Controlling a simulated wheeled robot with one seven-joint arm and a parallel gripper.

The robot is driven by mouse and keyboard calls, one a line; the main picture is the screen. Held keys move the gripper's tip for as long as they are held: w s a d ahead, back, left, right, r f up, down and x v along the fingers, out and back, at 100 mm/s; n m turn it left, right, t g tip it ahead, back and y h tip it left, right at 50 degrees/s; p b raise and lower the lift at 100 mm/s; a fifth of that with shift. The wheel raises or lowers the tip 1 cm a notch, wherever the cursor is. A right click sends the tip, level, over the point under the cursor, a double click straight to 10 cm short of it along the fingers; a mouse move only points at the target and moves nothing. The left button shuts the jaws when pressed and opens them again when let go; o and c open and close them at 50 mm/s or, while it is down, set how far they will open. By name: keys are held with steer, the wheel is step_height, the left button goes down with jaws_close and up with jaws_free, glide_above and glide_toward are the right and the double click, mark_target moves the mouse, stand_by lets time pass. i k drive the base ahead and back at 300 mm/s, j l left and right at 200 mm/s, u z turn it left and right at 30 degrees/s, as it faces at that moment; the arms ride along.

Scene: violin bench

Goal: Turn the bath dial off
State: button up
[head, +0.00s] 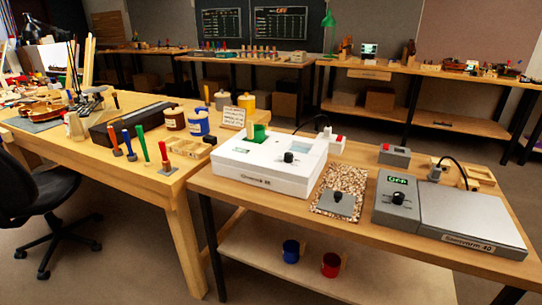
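A white box-shaped unit (272,168) stands on the near wooden bench, with a black dial (289,157) on its top and a small greenish display (243,150) at left. It looks like the bath; its front label is too small to read surely. To its right, a grey unit (470,222) with a flat plate has its own black dial (399,197) and a lit green display (397,181) that seems to read OFF. I cannot tell which way either dial points. My gripper is not in view.
A green cup (260,131) sits at the white unit's back. A cork-like mat (341,189) with a grey knobbed block (338,203) lies between the units. A grey box with a red button (394,155) stands behind. Blue (291,251) and red (331,265) cups stand on the lower shelf.

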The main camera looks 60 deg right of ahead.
mark_target(288, 156)
steer(key=l+z, duration=0.3)
steer(key=l, duration=0.2)
steer(key=l+z, duration=0.35)
steer(key=i+l+z, duration=0.3)
steer(key=l, duration=0.25)
steer(key=k+l, duration=0.05)
steer(key=k, duration=0.05)
